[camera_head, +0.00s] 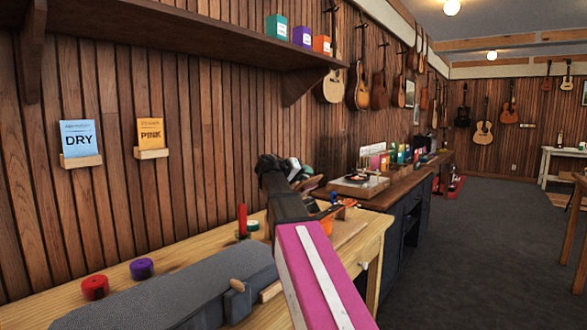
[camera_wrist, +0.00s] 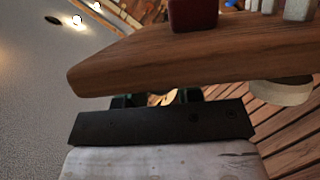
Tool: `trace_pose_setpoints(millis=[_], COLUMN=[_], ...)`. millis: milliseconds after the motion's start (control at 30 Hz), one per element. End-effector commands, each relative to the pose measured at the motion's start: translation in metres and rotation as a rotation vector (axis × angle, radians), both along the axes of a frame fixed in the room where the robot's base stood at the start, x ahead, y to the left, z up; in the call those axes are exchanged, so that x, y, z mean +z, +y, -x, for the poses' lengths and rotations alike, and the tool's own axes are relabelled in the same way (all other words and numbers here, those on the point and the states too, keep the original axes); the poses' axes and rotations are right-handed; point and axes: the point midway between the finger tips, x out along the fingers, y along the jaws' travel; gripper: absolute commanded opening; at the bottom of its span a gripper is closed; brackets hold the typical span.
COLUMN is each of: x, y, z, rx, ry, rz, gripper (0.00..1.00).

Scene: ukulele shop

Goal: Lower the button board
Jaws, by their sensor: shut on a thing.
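In the wrist view a brown wooden board (camera_wrist: 190,55), which I take to be the button board, crosses the upper half, just beyond my gripper (camera_wrist: 160,99). It carries a red block (camera_wrist: 193,14) and several pale pegs (camera_wrist: 298,9) on one face. A cream round piece (camera_wrist: 282,91) shows at its other face. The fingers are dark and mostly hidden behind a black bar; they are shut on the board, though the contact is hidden. In the head view my arm runs up from the bottom middle, and I cannot make out the fingers or board clearly.
A wooden bench (camera_head: 190,258) holds a grey case (camera_head: 170,300), red (camera_head: 95,287) and purple (camera_head: 141,268) round pieces and a red cylinder (camera_head: 242,221). A shelf (camera_head: 190,40) juts from the wall above. The floor (camera_head: 470,250) at right is open.

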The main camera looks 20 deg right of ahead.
Motion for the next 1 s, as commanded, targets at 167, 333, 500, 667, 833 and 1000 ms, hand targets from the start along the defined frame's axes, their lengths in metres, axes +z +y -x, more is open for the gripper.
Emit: trace_pose_setpoints(millis=[167,333,500,667,833,1000], x=[-0.025,-0.05,-0.073,-0.092,-0.106,-0.114], y=[-0.018,-0.03,-0.04,-0.046,-0.048,-0.05], z=[0.029,0.047,0.059,0.065,0.069,0.07], rx=[-0.002,-0.002,-0.002,-0.001,-0.001,0.0], ry=[-0.136,-0.261,-0.372,-0.454,-0.515,-0.548], rz=[-0.1,-0.192,-0.271,-0.33,-0.375,-0.398], gripper=[0.0,0.0,0.0,0.0,0.0,0.0])
